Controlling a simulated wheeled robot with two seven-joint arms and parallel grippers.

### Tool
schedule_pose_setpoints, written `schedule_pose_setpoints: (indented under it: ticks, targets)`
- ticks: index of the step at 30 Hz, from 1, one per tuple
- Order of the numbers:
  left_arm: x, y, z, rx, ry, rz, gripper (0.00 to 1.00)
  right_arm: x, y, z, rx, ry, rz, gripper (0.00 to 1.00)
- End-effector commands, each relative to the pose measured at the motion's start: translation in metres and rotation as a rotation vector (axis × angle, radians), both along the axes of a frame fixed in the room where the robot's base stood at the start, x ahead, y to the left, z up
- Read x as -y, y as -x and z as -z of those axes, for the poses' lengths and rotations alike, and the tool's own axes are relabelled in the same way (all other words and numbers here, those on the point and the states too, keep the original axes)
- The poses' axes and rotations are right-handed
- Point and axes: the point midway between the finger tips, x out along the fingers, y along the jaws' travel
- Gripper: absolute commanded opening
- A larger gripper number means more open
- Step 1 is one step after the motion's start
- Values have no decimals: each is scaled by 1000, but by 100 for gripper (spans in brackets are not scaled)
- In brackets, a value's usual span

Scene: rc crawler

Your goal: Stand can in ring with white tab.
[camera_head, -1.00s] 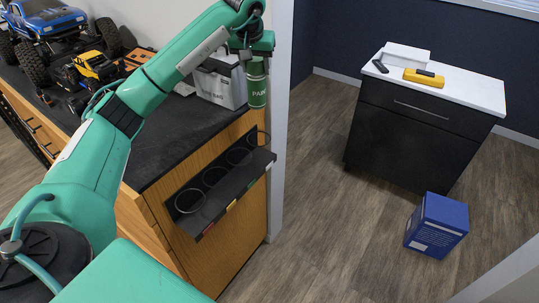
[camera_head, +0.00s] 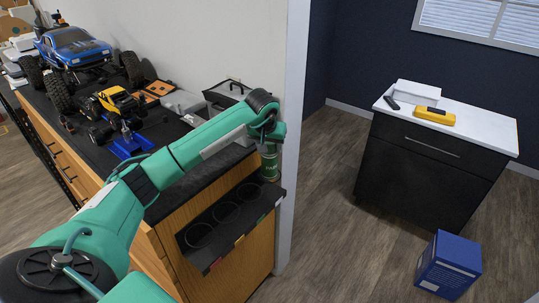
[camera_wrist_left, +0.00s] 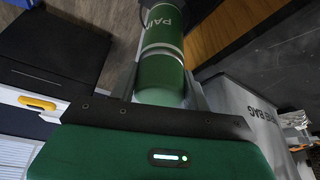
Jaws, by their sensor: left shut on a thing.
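The green can (camera_head: 269,163), labelled in white, is upright at the far right end of the black ring rack (camera_head: 208,256). Its lower end is at the farthest ring, but whether it rests on the bottom is unclear. My left gripper (camera_head: 268,143) is shut on its upper part. In the left wrist view the can (camera_wrist_left: 162,75) sits between the two fingers. Three empty rings show, the nearest one (camera_head: 199,235) at the lower left. A small pale tab (camera_head: 279,201) is on the rack's front edge below the can. My right gripper is out of view.
The rack is fixed to the end of a wooden bench with a dark top. A blue truck (camera_head: 72,47), a yellow crawler (camera_head: 113,102) and a grey bag (camera_head: 226,94) stand on it. A white post (camera_head: 291,130) rises close beside the can.

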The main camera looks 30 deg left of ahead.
Motion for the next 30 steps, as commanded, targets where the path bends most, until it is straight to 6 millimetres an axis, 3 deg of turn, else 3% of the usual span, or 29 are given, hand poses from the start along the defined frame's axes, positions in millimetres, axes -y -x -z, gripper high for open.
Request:
schedule_pose_setpoints:
  ticks: [8,15,30]
  targets:
    - [1,0,19,0,1,2,6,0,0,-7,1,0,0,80]
    - [1,0,48,0,1,0,6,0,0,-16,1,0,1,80]
    - [0,-1,59,3,-1,2,6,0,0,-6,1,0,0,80]
